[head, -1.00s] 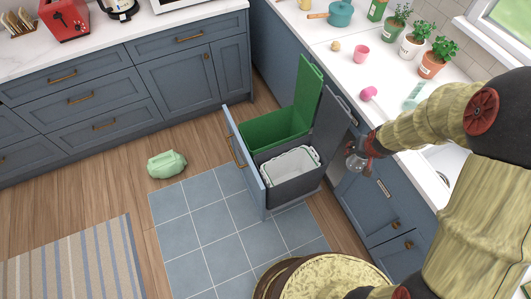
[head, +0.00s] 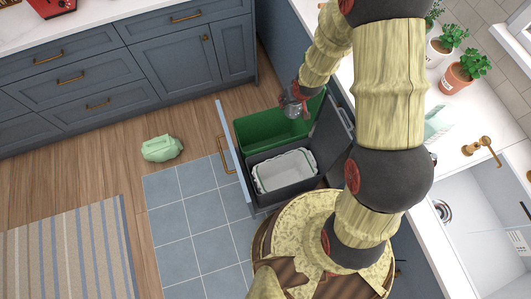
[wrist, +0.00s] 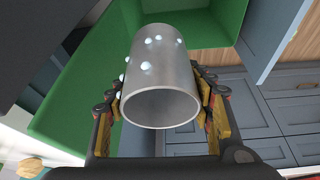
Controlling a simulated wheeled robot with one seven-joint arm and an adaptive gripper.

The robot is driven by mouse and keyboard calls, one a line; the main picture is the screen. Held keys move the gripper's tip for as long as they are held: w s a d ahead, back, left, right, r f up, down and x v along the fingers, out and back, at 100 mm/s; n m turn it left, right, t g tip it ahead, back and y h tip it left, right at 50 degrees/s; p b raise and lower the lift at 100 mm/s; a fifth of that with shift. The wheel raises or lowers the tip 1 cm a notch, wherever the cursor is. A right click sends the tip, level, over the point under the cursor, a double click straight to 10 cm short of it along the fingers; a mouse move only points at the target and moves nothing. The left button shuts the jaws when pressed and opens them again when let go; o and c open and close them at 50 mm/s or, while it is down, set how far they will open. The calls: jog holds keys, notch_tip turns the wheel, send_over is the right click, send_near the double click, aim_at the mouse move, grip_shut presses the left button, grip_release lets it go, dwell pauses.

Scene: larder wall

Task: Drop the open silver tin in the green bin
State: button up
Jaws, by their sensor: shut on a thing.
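The open silver tin (wrist: 160,75) is between the fingers of my gripper (wrist: 160,108) in the wrist view, its round open end facing the camera. My gripper is shut on it. In the head view my gripper (head: 297,103) holds the tin (head: 290,106) over the green bin (head: 262,138), near its back edge. The green bin stands in the pulled-out drawer, and its green wall (wrist: 85,105) fills much of the wrist view behind the tin. The bin's lid is raised and partly hidden by my arm.
A grey bin with a white liner (head: 285,172) stands in the same drawer, in front of the green one. The drawer front (head: 228,150) is on the left. A pale green container (head: 161,148) lies on the wooden floor. The counter with the sink (head: 480,215) is at right.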

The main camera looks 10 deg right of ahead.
jog(key=w+a+f+n+g+y+p, duration=0.1)
jog(key=w+a+f+n, duration=0.25)
jog(key=f, duration=0.25)
jog(key=w+a+f+n+y, duration=0.2)
jog(key=a+f+n, duration=0.1)
jog(key=a+f, duration=0.2)
jog(key=w+a+f+n+g+y+p, duration=0.1)
jog(key=w+a+f+n, duration=0.25)
jog(key=f, duration=0.25)
notch_tip(320, 180, down, 35)
jog(key=a+b, duration=0.2)
jog(key=b, duration=1.7)
jog(key=shift+s+r+n+g, duration=0.2)
jog(key=shift+s+n+g, duration=0.1)
jog(key=shift+s+n, duration=0.15)
jog(key=shift+f, duration=0.1)
jog(key=shift+f+b, duration=0.35)
jog(key=shift+b, duration=0.15)
jog(key=shift+f, duration=0.2)
jog(key=o, duration=1.1)
jog(key=shift+c, duration=0.2)
